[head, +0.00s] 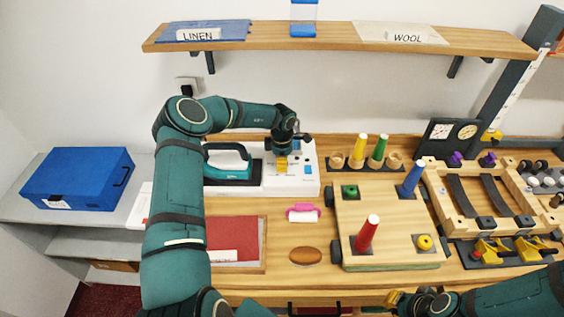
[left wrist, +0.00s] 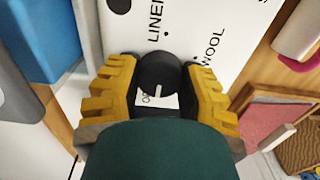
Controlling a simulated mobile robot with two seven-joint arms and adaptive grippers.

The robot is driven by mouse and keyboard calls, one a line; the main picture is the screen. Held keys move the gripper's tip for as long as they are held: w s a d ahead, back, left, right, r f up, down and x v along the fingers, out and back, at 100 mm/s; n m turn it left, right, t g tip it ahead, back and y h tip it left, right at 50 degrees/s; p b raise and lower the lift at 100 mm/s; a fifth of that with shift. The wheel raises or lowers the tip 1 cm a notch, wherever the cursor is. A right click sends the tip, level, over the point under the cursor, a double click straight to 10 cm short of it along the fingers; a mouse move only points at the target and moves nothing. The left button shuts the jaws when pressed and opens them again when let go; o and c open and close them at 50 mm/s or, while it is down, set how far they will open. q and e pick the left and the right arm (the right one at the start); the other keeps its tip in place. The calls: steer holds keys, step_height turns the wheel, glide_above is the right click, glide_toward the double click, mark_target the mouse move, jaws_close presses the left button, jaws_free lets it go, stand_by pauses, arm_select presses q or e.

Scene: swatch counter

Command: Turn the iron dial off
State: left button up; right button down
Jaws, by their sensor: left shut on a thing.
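The iron dial is a dark round knob (left wrist: 158,72) on a white panel (left wrist: 183,25) in the left wrist view. The panel reads LINEN and WOOL beyond the knob, and a partly hidden label starting with O on the near side. My left gripper (left wrist: 160,90) has its yellow fingers on either side of the knob and is shut on it. I cannot tell where the dial points. In the head view my left gripper (head: 282,163) is over the white iron station (head: 306,183) and hides the dial. My right gripper (head: 398,299) is at the bottom edge, its opening unclear.
A teal iron (head: 229,160) rests on the station, left of my left gripper. A red cloth board (head: 232,240), a pink roller (head: 302,213) and a brown oval (head: 305,256) lie in front. A shelf (head: 335,39) runs above.

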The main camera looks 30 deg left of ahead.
arm_select(q)
steer(key=shift+s+f, duration=0.15)
steer(key=shift+f, duration=0.05)
steer(key=o, duration=1.3)
steer(key=shift+r, duration=0.1)
steer(key=shift+r, duration=0.1)
steer(key=shift+r, duration=0.2)
step_height(320, 180, up, 11)
steer(key=shift+r, duration=0.2)
